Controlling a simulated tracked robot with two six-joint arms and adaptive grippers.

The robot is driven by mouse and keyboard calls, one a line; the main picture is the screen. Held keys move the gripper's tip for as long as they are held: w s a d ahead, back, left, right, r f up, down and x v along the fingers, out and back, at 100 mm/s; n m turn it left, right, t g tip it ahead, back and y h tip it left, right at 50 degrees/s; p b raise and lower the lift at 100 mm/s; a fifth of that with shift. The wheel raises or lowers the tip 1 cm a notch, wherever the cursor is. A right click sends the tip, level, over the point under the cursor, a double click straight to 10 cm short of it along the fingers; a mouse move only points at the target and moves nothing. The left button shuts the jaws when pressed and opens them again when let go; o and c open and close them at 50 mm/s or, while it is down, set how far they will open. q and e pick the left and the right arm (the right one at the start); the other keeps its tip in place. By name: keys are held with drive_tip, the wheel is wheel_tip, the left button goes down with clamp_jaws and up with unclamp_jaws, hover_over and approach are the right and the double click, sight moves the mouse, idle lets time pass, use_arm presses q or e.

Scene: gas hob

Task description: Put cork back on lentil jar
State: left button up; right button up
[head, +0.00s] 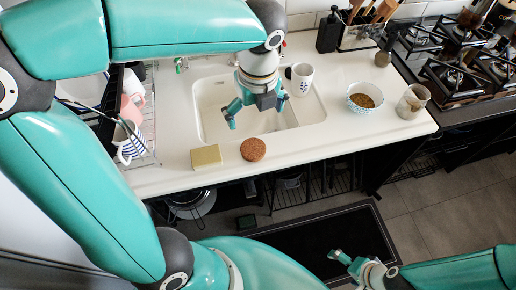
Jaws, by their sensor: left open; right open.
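A round brown cork (253,149) lies flat on the white counter, near its front edge. A clear glass jar (412,101) stands at the counter's right end, with no lid visible on it; its contents are hard to make out. My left gripper (257,109) is open over the sink, pointing down, behind the cork and apart from it. Nothing shows between its fingers. My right gripper (352,264) is low in front of the counter, over the dark floor mat, open and away from both cork and jar.
A patterned bowl of brown grains (365,98) stands left of the jar. A white mug (300,78) is close to my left gripper. A yellow sponge (206,157) lies left of the cork. A dish rack (142,135) is at left, the gas hob (455,75) at right.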

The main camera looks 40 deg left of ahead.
use_arm(q)
drive_tip(key=shift+f, duration=0.15)
drive_tip(key=b, duration=0.2)
hover_over(253, 149)
drive_tip(key=f, duration=1.1)
drive_tip(key=shift+s+d, duration=0.3)
drive_tip(key=shift+d, duration=0.05)
drive_tip(key=shift+f, duration=0.2)
drive_tip(key=shift+w+a+f, duration=0.15)
drive_tip(key=shift+w+f, duration=0.05)
drive_tip(key=shift+f, duration=1.1)
drive_tip(key=shift+w+a+f, duration=0.15)
drive_tip(key=shift+f, duration=1.15)
drive_tip(key=c, duration=0.9)
